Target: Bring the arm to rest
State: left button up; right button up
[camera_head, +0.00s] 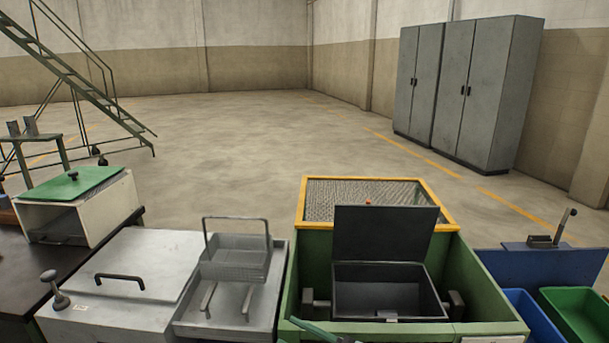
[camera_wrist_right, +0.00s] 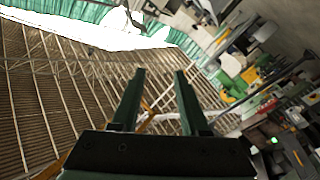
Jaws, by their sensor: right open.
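My right gripper (camera_wrist_right: 160,74) shows in its wrist view with two dark green fingers apart and nothing between them. In the head view only a small green piece of it (camera_head: 316,330) shows at the bottom edge, in front of the green machine (camera_head: 470,285). The rest of my right arm is out of that view. My left gripper is in neither view. The wrist view is tilted and looks out over a ribbed roof or wall, with small cluttered objects far off at the right.
The green machine has a yellow-framed mesh (camera_head: 330,190) and a dark box with its lid (camera_head: 385,233) raised. A wire basket (camera_head: 236,262) stands on a grey bench at left. Blue (camera_head: 535,318) and green (camera_head: 580,312) bins are at right. Floor behind is clear up to grey cabinets (camera_head: 480,90).

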jog(key=s+d+f+m+h, duration=0.7)
jog(key=s+d+f+m, duration=0.1)
jog(key=s+f, duration=0.4)
jog(key=s+d+f+m+h, duration=0.7)
jog(key=s+d+f, duration=0.3)
jog(key=s+f, duration=0.2)
jog(key=shift+m+h, duration=0.4)
jog(key=shift+m, duration=0.2)
jog(key=shift+d+f, duration=0.1)
jog(key=shift+d, duration=0.05)
